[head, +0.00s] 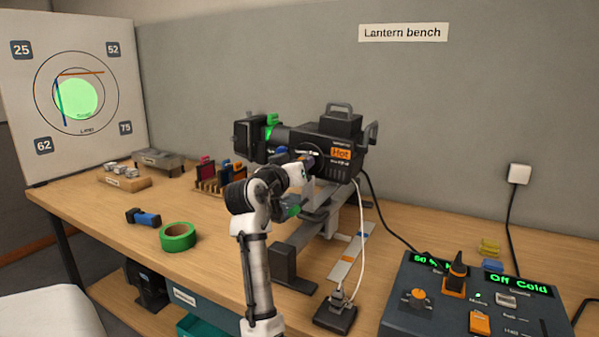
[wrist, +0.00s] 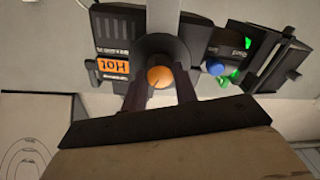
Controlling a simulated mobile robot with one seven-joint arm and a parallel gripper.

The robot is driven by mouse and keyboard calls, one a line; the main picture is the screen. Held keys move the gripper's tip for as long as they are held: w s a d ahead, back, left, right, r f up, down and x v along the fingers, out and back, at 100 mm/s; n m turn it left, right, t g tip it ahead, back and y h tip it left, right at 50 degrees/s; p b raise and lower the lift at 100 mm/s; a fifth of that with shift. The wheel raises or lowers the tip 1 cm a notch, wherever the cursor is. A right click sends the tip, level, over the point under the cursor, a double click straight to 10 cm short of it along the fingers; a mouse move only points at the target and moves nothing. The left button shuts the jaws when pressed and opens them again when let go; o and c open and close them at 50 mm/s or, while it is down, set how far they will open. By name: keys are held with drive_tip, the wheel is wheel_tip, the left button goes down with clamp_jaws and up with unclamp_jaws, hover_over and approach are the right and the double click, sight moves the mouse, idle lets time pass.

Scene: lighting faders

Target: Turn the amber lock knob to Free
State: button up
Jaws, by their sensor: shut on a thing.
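The amber lock knob (wrist: 159,76) is a small round orange disc in the wrist view, with a thin dark mark on its face. My gripper (wrist: 160,82) has one finger on each side of it and is shut on it. In the head view my gripper (head: 304,163) reaches the near side of the black lantern (head: 313,138), and the knob is hidden there. The lantern carries an orange "Hot" label (head: 341,153), which also shows upside down in the wrist view (wrist: 113,66). I cannot read any Free marking or tell the knob's setting.
A control desk (head: 465,300) with faders and an "Off Cold" display stands at the right front. Green tape (head: 178,237) and a blue-black tool (head: 143,217) lie at left. Cables hang right of the lantern stand. A target board (head: 70,100) stands at far left.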

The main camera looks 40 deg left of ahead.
drive_tip(key=shift+f+m+b, duration=0.1)
drive_tip(key=shift+m+b, duration=0.5)
drive_tip(key=shift+m, duration=0.9)
drive_tip(key=o, duration=1)
drive_tip(key=b+v, duration=0.3)
drive_tip(key=v, duration=1.1)
drive_tip(key=shift+w, duration=0.1)
